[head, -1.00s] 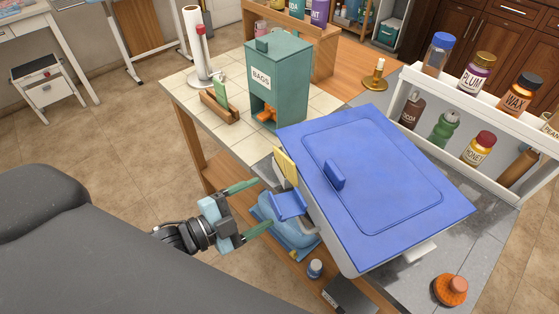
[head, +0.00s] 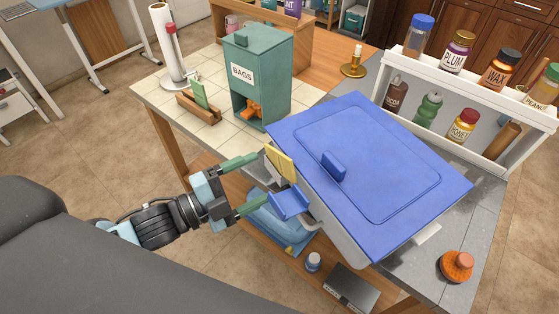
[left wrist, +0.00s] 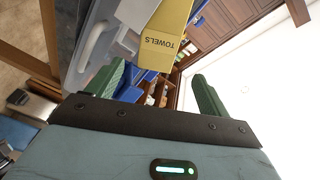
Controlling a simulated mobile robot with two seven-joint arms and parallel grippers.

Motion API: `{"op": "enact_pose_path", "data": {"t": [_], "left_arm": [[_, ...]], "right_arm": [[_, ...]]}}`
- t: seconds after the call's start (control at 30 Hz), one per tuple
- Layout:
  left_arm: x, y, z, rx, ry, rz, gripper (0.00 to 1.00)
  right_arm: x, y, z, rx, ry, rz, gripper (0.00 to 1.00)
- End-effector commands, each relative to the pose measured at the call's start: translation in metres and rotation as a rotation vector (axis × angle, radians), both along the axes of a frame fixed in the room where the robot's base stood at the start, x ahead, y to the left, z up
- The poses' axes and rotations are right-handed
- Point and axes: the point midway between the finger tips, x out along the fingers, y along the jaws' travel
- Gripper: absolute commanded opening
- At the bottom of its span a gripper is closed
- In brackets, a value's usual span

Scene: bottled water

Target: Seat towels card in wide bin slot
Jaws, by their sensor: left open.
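The yellow towels card (head: 279,163) stands at the left side of the large bin with a blue lid (head: 385,160). In the left wrist view the card (left wrist: 167,35) shows the word TOWELS, upside down. A pale holder-like part (left wrist: 135,12) is beside it; I cannot tell how deep the card sits in any slot. My left gripper (head: 255,180) is open, with its green fingers pointing at the card and the bin's side. In the left wrist view the card is between and beyond the fingertips, and no grip on it shows. My right gripper is not in view.
A blue flap (head: 290,203) juts from the bin's side near the lower finger. A green BAGS box (head: 262,80) and a wooden holder (head: 199,107) with a green card stand on the tiled counter. A white bottle rack (head: 455,120) is at right.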

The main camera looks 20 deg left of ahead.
Motion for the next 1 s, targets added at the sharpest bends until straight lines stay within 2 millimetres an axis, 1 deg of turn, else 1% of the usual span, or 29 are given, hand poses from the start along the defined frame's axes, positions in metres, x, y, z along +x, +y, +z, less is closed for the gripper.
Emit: {"op": "enact_pose_path", "data": {"t": [0.1, 0.4, 0.47, 0.73, 0.83, 1.0], "left_arm": [[0.007, -0.006, 0.001, -0.001, -0.002, 0.000, 0.80], [0.012, -0.009, 0.000, -0.001, -0.001, 0.000, 0.80], [0.016, -0.013, 0.000, -0.001, -0.002, 0.000, 0.80], [0.043, -0.033, -0.004, -0.001, -0.003, 0.000, 0.80], [0.049, -0.038, -0.004, 0.000, -0.003, 0.000, 0.80], [0.050, -0.040, -0.006, 0.000, 0.000, -0.001, 0.80]], "right_arm": [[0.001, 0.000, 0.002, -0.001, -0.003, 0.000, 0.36], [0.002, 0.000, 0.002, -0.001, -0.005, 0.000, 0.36], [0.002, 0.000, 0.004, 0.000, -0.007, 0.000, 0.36], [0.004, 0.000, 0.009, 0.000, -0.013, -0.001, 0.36], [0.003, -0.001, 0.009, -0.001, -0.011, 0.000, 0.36], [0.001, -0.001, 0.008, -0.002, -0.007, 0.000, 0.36]]}}
